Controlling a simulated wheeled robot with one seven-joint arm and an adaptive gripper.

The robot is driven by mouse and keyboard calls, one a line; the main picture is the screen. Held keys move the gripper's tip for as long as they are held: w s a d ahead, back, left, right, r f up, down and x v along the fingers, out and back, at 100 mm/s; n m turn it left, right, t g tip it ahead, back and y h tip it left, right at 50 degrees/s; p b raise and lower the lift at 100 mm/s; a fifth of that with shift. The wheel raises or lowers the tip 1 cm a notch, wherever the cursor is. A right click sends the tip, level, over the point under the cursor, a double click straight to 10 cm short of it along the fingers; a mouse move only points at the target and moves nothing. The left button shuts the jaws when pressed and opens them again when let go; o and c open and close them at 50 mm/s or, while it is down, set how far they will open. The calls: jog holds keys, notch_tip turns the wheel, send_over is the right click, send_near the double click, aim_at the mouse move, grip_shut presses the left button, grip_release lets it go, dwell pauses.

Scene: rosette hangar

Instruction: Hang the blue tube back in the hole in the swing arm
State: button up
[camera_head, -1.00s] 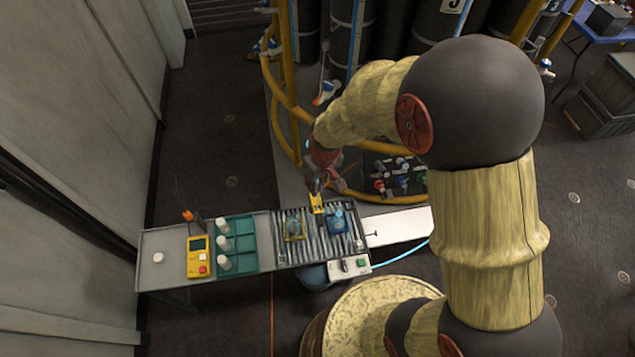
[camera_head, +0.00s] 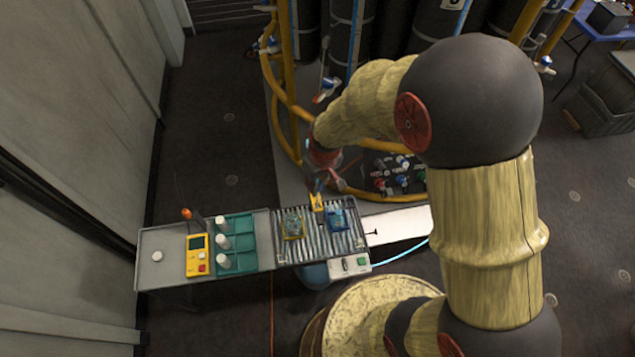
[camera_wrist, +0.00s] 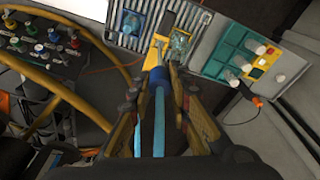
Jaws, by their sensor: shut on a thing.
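The blue tube (camera_wrist: 159,78) is between the fingers of my gripper (camera_wrist: 160,92) in the wrist view, with a narrower tip pointing away from me. My gripper is shut on it, and a light blue hose trails back below. A yellow piece, seemingly the swing arm (camera_wrist: 153,57), lies just beyond the tip. It also shows in the head view (camera_head: 317,202), above the roller bench, just below my gripper (camera_head: 320,187). I cannot make out the hole, nor whether the tip touches the yellow piece.
The roller bench (camera_head: 322,255) carries a yellowish clear item (camera_head: 292,226) and a blue item (camera_head: 338,220). To the left stand a teal tray (camera_head: 240,262) with white containers and a yellow meter (camera_head: 197,268). A yellow rail (camera_head: 285,130) curves beside my arm.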

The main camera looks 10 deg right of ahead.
jog(key=shift+f+b, duration=0.55)
jog(key=shift+f, duration=0.4)
jog(key=b, duration=0.3)
send_over(317, 205)
jog(key=shift+w+d+f, duration=0.1)
jog(key=shift+w+f, duration=0.05)
jog(key=shift+f, duration=2)
jog(key=shift+f+b, duration=0.2)
jog(key=shift+b, duration=0.1)
jog(key=shift+f+b, duration=1.6)
jog(key=shift+f, duration=0.65)
jog(key=o, duration=1.4)
